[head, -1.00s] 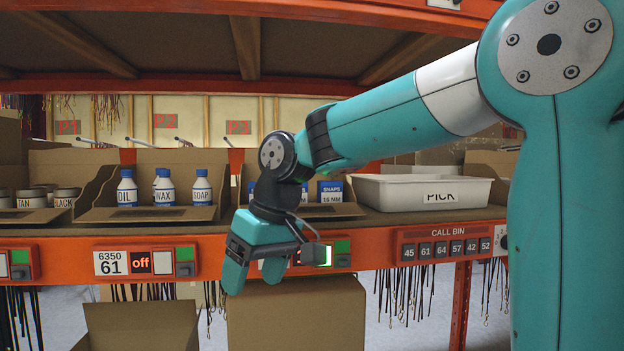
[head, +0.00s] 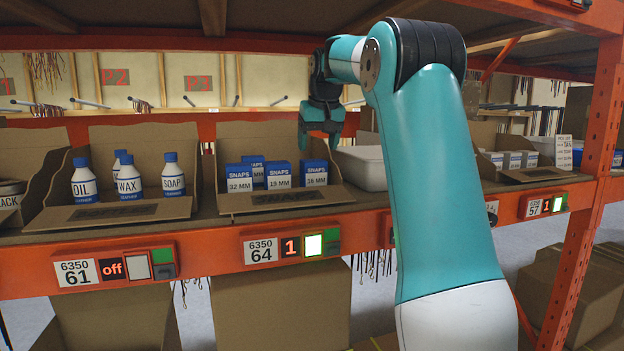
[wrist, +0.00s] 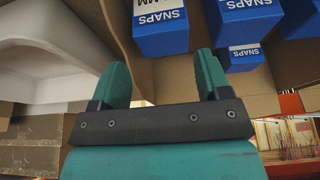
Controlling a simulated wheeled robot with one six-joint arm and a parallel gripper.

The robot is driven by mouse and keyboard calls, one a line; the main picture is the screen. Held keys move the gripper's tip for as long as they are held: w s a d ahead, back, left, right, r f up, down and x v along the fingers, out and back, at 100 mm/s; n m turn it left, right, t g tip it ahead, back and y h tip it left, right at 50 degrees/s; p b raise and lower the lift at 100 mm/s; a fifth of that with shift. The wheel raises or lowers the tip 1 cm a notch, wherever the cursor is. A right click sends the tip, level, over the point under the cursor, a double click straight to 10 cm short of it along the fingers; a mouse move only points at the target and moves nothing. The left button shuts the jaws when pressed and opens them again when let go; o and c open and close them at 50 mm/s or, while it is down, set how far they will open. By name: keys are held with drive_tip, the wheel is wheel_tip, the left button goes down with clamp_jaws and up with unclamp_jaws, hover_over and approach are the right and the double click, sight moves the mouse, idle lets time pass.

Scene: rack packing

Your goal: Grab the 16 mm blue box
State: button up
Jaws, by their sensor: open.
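The 16 mm blue box (head: 315,173) stands upright at the right of the snaps bin (head: 275,203), a blue-topped box with a white label. My gripper (head: 320,146) is open and empty, fingers down, just above and seemingly behind this box. In the upside-down wrist view, a blue snaps box (wrist: 161,28) lies just beyond the gap between my fingertips (wrist: 161,68). It appears to be the 16 mm one, but its number is cut off. I see no contact.
Boxes marked 32 MM (head: 239,178) and 15 MM (head: 278,176) stand left, with another blue box (head: 254,163) behind. A white tub (head: 362,167) sits right of the bin. Bottles stand in the left bin (head: 120,212). The upper shelf beam (head: 200,43) runs overhead.

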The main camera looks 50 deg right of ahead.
sight(314, 161)
drive_tip(key=p+x, duration=0.2)
drive_tip(key=x, duration=0.6)
drive_tip(key=shift+w+f+p, duration=0.25)
drive_tip(key=shift+p, duration=0.15)
drive_tip(key=c, duration=0.6)
